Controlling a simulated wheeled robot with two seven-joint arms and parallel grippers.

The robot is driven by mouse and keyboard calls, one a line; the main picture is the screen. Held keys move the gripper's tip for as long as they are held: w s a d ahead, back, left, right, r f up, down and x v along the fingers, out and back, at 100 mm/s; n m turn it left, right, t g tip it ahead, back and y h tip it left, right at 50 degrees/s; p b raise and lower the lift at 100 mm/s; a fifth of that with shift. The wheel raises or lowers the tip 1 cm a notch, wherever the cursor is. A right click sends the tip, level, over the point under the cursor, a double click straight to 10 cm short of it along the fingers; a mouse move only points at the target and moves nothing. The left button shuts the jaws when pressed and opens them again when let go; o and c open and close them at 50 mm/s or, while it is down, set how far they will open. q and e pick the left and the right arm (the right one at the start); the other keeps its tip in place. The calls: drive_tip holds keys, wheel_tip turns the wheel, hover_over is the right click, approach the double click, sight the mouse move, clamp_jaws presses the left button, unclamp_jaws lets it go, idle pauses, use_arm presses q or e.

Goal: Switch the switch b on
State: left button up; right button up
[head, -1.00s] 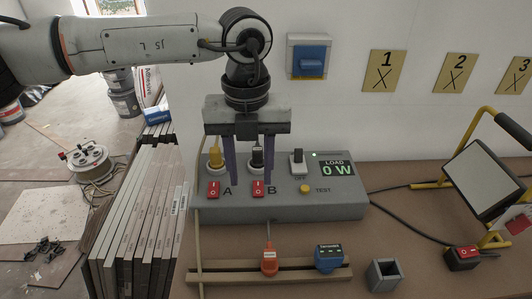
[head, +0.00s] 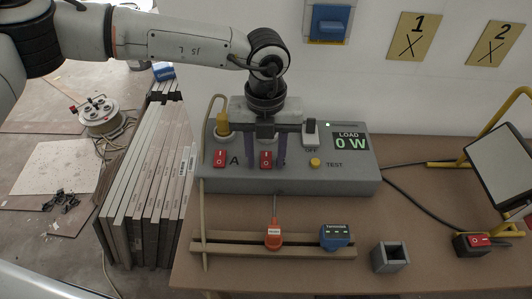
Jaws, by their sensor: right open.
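Switch B is the red rocker (head: 266,160) on the sloped front of the grey power box (head: 330,184); its letter B is hidden behind a finger. My left gripper (head: 266,154) points down over it, its two purple fingers apart, one on each side of the rocker. I cannot tell whether they touch the box. A black plug behind the rocker is mostly hidden by the gripper. Switch A, a red rocker (head: 220,158), sits to the left. The display (head: 350,142) reads LOAD 0 W. My right gripper is not in view.
A yellow TEST button (head: 315,163) and a grey plug (head: 311,134) are on the box. A grey square holder (head: 390,257) and a lamp (head: 500,165) stand right.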

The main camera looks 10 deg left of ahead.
use_arm(q)
drive_tip(key=shift+f, duration=0.15)
clamp_jaws()
drive_tip(key=shift+w+g, duration=0.25)
drive_tip(key=shift+g, duration=0.4)
drive_tip(key=shift+w+g, duration=0.25)
drive_tip(key=shift+g, duration=0.4)
drive_tip(key=shift+w+a+r+g+h, duration=0.1)
drive_tip(key=shift+w+r+g+h, duration=0.15)
drive_tip(key=shift+g+h, duration=0.45)
unclamp_jaws()
drive_tip(key=shift+g+y, duration=0.3)
